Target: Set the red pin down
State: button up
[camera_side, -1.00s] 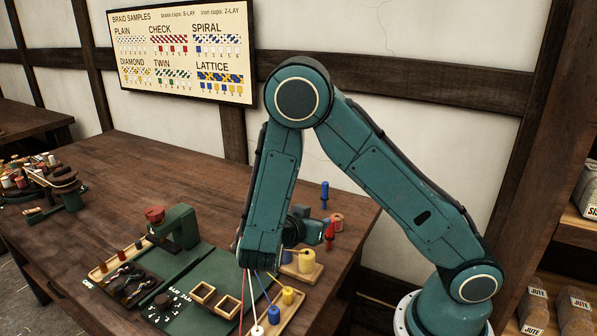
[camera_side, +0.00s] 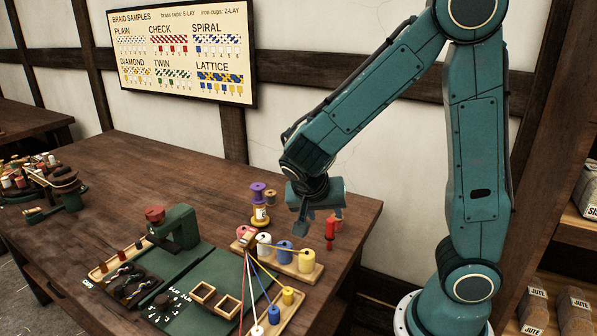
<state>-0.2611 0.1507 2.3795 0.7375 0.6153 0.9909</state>
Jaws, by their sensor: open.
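The red pin (camera_side: 330,235) stands upright on the wooden table near its right edge, to the right of the spool tray. My gripper (camera_side: 320,217) points down just above and to the left of the pin. Its jaws are open, and one dark finger hangs to the left of the pin. The other finger shows less clearly near a reddish spool behind. I cannot tell whether the pin stands between the fingers or in front of them.
A wooden tray (camera_side: 299,269) with several coloured spools lies left of the pin. Strands run from it to a front tray with small bobbins. A purple spool (camera_side: 258,192) sits on a yellow one behind.

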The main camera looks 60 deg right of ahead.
jog(key=s+a+r+n+t+y, duration=0.5)
jog(key=s+a+r+n, duration=0.3)
jog(key=n, duration=0.5)
notch_tip(320, 180, up, 4)
jog(key=shift+s+f+y, duration=0.1)
jog(key=shift+s+y, duration=0.8)
jog(key=shift+s, duration=0.35)
